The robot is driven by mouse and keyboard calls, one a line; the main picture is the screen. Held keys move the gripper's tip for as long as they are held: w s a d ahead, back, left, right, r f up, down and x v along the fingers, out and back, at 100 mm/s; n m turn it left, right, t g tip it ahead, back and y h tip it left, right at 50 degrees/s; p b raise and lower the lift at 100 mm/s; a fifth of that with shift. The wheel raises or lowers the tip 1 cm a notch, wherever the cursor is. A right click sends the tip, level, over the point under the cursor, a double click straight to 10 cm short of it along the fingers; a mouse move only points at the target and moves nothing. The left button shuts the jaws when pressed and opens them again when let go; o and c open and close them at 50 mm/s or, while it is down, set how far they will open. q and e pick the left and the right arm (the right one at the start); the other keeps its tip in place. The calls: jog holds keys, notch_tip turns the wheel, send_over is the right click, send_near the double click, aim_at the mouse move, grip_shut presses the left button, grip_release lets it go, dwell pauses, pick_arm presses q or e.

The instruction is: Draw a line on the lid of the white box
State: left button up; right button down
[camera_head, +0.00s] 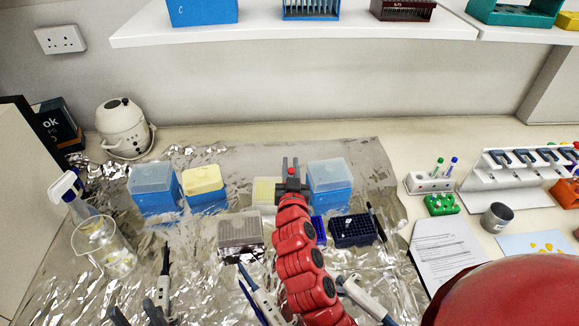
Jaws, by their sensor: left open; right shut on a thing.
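My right gripper (291,166) is at the end of the red arm in the middle of the bench, fingers pointing toward the wall. It is shut on a small red thing (291,171), mostly hidden, so I cannot tell if it is a pen. A pale cream-white box (264,191) stands just left of this gripper and is partly covered by it. A greyish-white box (240,232) with a gridded top stands nearer. I cannot tell which is the white box, or whether the red thing touches either. My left gripper (135,314) is open and empty at the bottom left edge.
Blue boxes with clear lids (153,178) (329,174) and a yellow-lidded one (203,180) flank the boxes. A dark blue rack (353,231), pipettes (260,295) and a beaker (104,248) crowd the foil. Paper (443,248) lies at right.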

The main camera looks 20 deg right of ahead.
jog(key=shift+s+f+b, duration=0.2)
jog(key=shift+b, duration=0.5)
dwell(0.9)
jog(key=shift+w+a+b, duration=0.15)
jog(key=shift+a+b, duration=0.55)
jog(key=shift+b, duration=0.75)
dwell(1.0)
jog(key=shift+r+b, duration=0.25)
jog(key=shift+b, duration=0.05)
dwell(1.1)
jog(key=shift+r, duration=0.15)
notch_tip(320, 180, up, 5)
jog(key=shift+f+p, duration=0.1)
jog(key=shift+p, duration=0.9)
